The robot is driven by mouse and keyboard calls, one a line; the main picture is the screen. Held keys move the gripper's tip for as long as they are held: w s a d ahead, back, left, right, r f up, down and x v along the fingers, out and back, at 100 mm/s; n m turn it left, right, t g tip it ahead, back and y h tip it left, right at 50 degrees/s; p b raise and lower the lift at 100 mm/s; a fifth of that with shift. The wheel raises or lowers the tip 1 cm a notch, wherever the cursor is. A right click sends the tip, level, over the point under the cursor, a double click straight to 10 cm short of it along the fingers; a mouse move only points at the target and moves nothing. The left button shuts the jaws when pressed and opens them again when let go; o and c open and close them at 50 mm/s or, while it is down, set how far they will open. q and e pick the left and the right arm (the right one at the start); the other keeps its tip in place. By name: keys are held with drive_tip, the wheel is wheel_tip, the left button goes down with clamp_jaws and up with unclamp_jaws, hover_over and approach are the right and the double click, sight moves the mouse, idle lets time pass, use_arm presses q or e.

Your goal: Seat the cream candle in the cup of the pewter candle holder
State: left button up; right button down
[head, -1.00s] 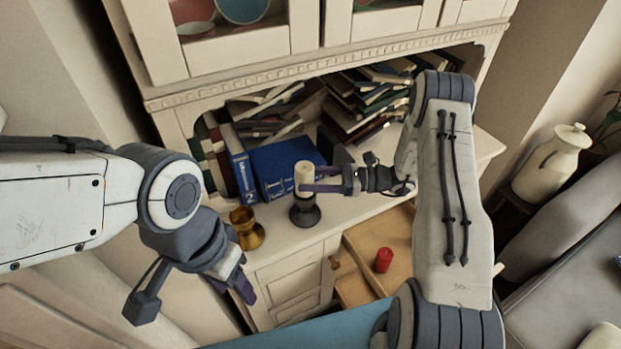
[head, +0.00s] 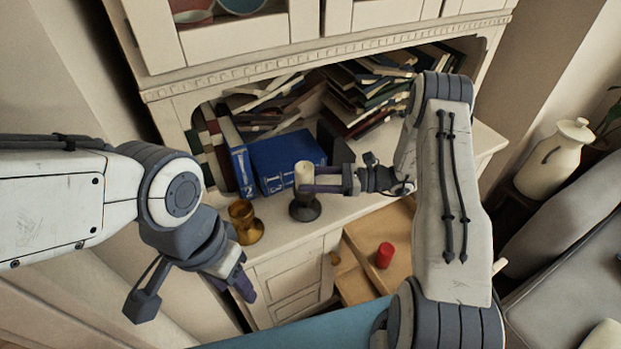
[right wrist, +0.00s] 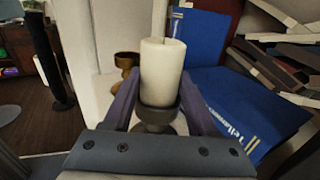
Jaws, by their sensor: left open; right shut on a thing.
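The cream candle (head: 304,172) is upright at the pewter candle holder (head: 305,209) on the cabinet's counter. My right gripper (head: 318,188) reaches in from the right and is shut on the candle low on its side. In the right wrist view the candle (right wrist: 162,72) stands between the fingers, and its lower end meets the dark cup of the holder (right wrist: 157,114). I cannot tell whether its base rests fully on the cup's floor. My left gripper (head: 243,288) is open and empty, low at the left in front of the cabinet.
A brass goblet-shaped holder (head: 244,222) stands just left of the pewter one. A blue book (head: 287,160) and heaped books (head: 365,95) lie behind. Below the counter, a red cylinder (head: 384,256) stands on a wooden surface (head: 380,230). A cream jug (head: 553,160) is at far right.

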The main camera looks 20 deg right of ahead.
drive_tip(key=shift+c, duration=0.6)
unclamp_jaws()
drive_tip(key=b+v, duration=0.2)
drive_tip(key=v, duration=0.8)
drive_tip(key=shift+d+b, duration=0.2)
drive_tip(key=shift+b, duration=0.1)
